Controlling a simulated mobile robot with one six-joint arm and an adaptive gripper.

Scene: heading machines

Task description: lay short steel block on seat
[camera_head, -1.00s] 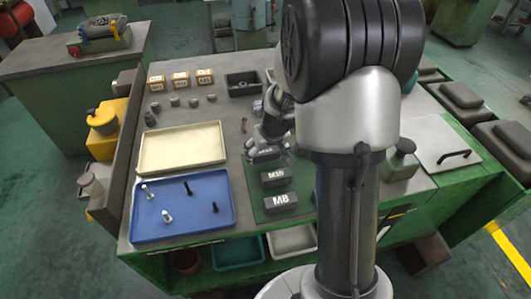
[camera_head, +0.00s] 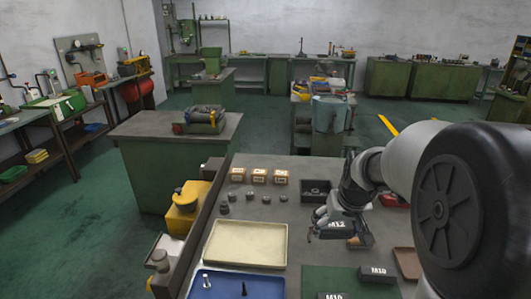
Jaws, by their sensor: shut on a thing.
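My gripper (camera_head: 326,228) shows in the head view above the middle of the bench, at the end of my arm coming in from the right. It is shut on a dark grey steel block marked M12 (camera_head: 337,224), which is partly hidden by the fingers. The bench top shows beneath them; I cannot tell the gap. A block marked M10 (camera_head: 378,272) sits on the right part of the green mat (camera_head: 320,277). Another marked block (camera_head: 333,296) is cut off by the bottom edge. I cannot make out which surface is the seat.
A cream tray (camera_head: 246,259) and a blue tray (camera_head: 232,291) lie at the left. Small boxes (camera_head: 259,176) and several short grey cylinders stand behind. A dark open bin (camera_head: 317,196) is behind my gripper. A brown tray (camera_head: 407,264) lies at the right, beside my arm.

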